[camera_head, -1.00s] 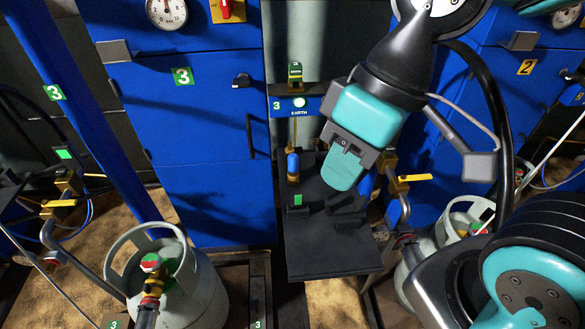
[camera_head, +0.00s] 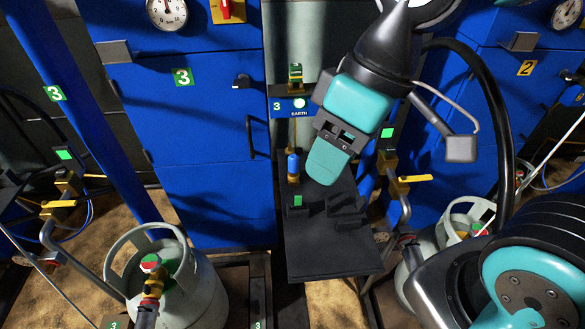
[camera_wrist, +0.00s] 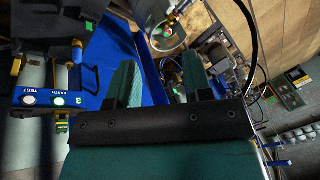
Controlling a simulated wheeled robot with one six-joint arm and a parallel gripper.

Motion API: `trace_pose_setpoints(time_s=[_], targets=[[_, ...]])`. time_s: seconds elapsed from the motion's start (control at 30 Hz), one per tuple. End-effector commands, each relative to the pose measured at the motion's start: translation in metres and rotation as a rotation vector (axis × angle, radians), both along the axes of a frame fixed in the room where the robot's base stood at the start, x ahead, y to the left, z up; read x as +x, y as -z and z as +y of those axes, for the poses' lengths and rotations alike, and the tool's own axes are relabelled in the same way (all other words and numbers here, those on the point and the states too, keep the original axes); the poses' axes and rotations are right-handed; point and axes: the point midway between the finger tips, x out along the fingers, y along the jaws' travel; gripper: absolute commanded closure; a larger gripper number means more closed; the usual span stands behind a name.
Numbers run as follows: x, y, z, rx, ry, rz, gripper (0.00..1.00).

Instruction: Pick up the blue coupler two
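A blue coupler (camera_head: 293,163) stands upright on a brass fitting at the left edge of the dark shelf, below the EARTH panel. A second blue piece (camera_head: 366,187) shows partly at the shelf's right edge, to the right of my gripper. Another blue cylinder (camera_head: 571,95) is at the far right, beside the cabinet marked 2. I cannot read which one is two. My gripper (camera_head: 325,163) hangs above the shelf, just right of the left coupler. In the wrist view my gripper (camera_wrist: 160,78) has its two teal fingers apart, with nothing seen held between them.
The dark shelf (camera_head: 325,255) is bare at its front and holds black blocks (camera_head: 345,208) farther back. A yellow-handled valve (camera_head: 412,179) is to its right. Grey gas cylinders stand left (camera_head: 195,290) and right (camera_head: 462,225). Blue cabinets (camera_head: 210,190) rise behind.

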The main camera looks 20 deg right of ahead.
Motion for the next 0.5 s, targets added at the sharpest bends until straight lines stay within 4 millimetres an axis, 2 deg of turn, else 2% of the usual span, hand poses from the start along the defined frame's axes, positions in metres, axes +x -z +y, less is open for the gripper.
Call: trace_pose_setpoints(time_s=[0.03, 0.07, 0.17, 0.3, 0.4, 0.5], targets=[[0.020, 0.005, -0.002, -0.006, -0.024, -0.011, 0.43], [0.034, 0.007, -0.003, -0.010, -0.047, -0.023, 0.38], [0.089, 0.021, -0.011, -0.028, -0.148, -0.073, 0.38], [0.168, 0.053, -0.034, -0.058, -0.306, -0.143, 0.38], [0.215, 0.082, -0.055, -0.080, -0.412, -0.186, 0.38], [0.249, 0.109, -0.074, -0.097, -0.498, -0.218, 0.38]])
